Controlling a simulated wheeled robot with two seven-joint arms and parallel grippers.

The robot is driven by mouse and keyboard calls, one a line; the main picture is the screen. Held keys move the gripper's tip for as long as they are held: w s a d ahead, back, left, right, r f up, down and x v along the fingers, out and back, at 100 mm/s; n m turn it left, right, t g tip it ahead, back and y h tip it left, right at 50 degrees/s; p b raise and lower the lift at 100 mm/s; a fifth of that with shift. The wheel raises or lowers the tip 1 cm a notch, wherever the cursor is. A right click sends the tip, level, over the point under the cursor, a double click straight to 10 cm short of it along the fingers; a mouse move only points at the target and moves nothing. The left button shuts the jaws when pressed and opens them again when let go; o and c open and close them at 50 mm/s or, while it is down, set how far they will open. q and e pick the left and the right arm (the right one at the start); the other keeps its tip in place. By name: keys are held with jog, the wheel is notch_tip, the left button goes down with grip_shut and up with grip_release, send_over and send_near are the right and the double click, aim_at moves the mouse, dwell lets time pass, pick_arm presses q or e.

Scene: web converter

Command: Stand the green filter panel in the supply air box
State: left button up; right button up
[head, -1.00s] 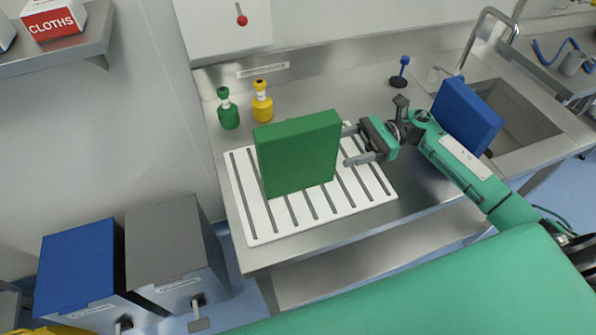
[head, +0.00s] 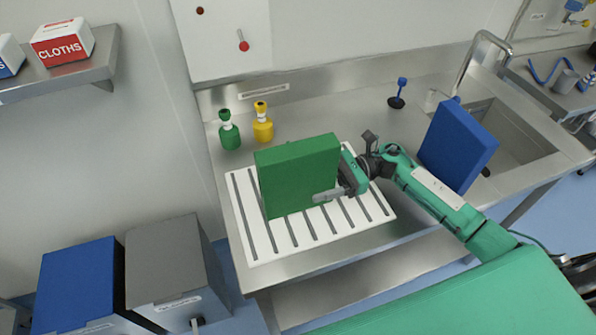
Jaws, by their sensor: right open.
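The green filter panel (head: 297,176) stands upright on the white slotted rack (head: 250,240) on the steel counter. My right gripper (head: 332,180) is at the panel's right edge with its jaws open. One finger lies across the front face near the lower right; the other finger is largely hidden behind the panel. I cannot tell whether the fingers touch it. My left gripper is not in view. Nothing in view is clearly recognisable as the supply air box.
A blue panel (head: 458,146) stands by the sink (head: 515,130), close to my right arm. Green (head: 229,131) and yellow (head: 263,124) bottles stand behind the rack. Blue (head: 78,285) and grey (head: 170,262) bins stand lower left. A cloths box (head: 63,43) sits on a shelf.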

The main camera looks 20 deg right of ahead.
jog(key=shift+a, duration=0.35)
jog(key=c, duration=1.3)
jog(key=shift+d+r, duration=0.1)
